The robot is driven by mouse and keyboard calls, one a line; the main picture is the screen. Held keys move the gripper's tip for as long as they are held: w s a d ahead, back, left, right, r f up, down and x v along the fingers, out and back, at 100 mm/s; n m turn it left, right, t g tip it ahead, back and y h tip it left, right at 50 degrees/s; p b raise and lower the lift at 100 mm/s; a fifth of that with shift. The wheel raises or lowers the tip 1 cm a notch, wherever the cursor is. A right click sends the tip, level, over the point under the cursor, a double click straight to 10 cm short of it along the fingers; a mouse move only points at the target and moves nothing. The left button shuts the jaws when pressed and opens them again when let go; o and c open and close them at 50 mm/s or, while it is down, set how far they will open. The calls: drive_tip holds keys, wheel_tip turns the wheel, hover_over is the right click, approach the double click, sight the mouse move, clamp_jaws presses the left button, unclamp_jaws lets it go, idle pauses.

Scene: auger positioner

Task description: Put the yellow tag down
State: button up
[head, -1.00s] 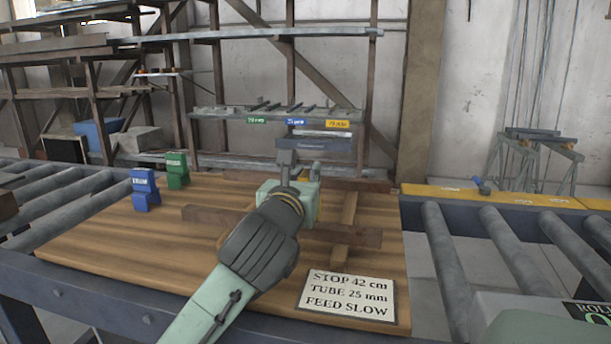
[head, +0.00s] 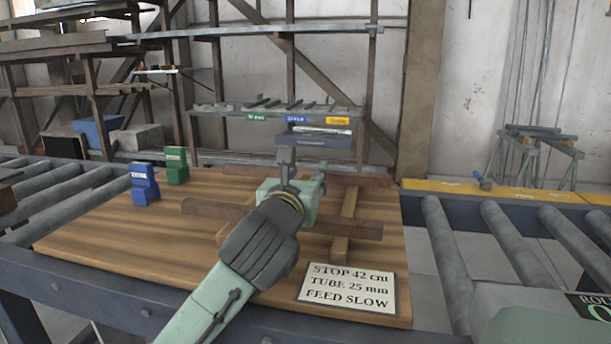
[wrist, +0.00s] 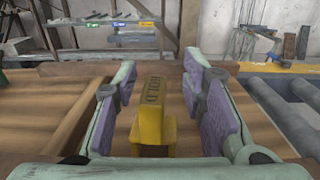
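The yellow tag (wrist: 152,112), marked HOLD, stands upright between the fingers of my gripper (wrist: 160,90) in the wrist view. My gripper is open, with a narrow gap between the tag and the purple pad on each side. In the head view my gripper (head: 303,180) is low over the wooden board (head: 110,235), near the crossed wooden strips. The tag is hidden behind the gripper there. The tag's foot is partly hidden in the wrist view, so its contact with the board is not clear.
A blue tag (head: 144,184) and a green tag (head: 176,165) stand on the board at left. A dark wooden strip (head: 345,226) crosses the board beside my gripper. A sign (head: 347,288) lies at the front right. Rollers (head: 455,255) flank the board.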

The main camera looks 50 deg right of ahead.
drive_tip(key=shift+r+p, duration=0.3)
drive_tip(key=shift+r, duration=0.05)
drive_tip(key=b+v, duration=0.2)
drive_tip(key=v, duration=1)
drive_tip(key=shift+r, duration=0.3)
